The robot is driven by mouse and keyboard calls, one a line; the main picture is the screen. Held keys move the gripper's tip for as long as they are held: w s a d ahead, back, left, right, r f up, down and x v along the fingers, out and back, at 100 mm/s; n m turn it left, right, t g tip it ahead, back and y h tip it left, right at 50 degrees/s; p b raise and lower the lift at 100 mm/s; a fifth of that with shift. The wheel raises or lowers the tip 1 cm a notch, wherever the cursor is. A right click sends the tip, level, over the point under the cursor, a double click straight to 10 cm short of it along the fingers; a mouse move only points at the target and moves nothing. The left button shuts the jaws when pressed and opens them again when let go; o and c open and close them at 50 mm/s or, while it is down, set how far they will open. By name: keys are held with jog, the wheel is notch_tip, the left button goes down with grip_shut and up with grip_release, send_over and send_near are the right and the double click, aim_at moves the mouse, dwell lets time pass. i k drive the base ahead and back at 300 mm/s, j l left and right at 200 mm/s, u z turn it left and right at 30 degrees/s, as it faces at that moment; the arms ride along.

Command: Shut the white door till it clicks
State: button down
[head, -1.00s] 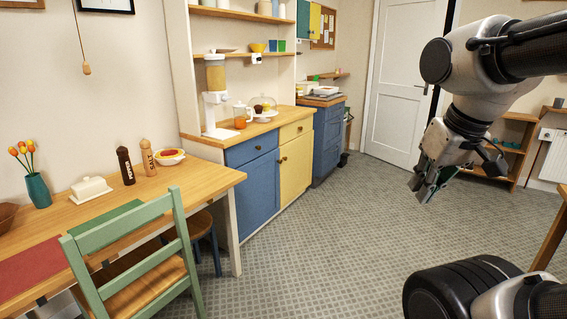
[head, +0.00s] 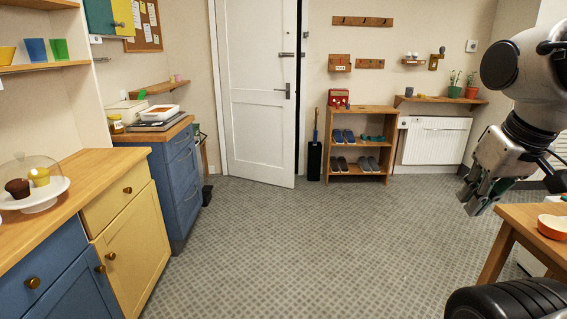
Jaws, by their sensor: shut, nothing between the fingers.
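The white door (head: 257,100) stands at the back of the room in the head view. It is ajar, with a dark gap along its right edge beside the frame. Its dark lever handle (head: 284,90) is on the right side of the door, at about mid-height. My gripper (head: 478,205) is at the right of the view, shut and empty. It is far from the door and well to the right of the handle.
Open tiled floor (head: 330,235) lies between me and the door. A shoe shelf (head: 386,140) and radiator (head: 435,142) stand right of the door. Blue and yellow cabinets (head: 130,240) line the left. A wooden table (head: 515,215) is at the right, close under my gripper.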

aim_at(260, 119)
jog(key=i+z, duration=0.1)
jog(key=i, duration=2.2)
jog(key=i+l+u, duration=0.15)
jog(key=i, duration=0.4)
jog(key=i+l+u, duration=0.2)
jog(key=i, duration=0.35)
jog(key=i+l+u, duration=0.15)
jog(key=i, duration=0.35)
jog(key=i+l+u, duration=0.2)
jog(key=i+l, duration=0.2)
jog(key=i+l+u, duration=0.3)
jog(key=i+l, duration=0.2)
jog(key=l, duration=0.15)
jog(key=i+l+u, duration=0.1)
jog(key=l, duration=0.3)
jog(key=i, duration=0.1)
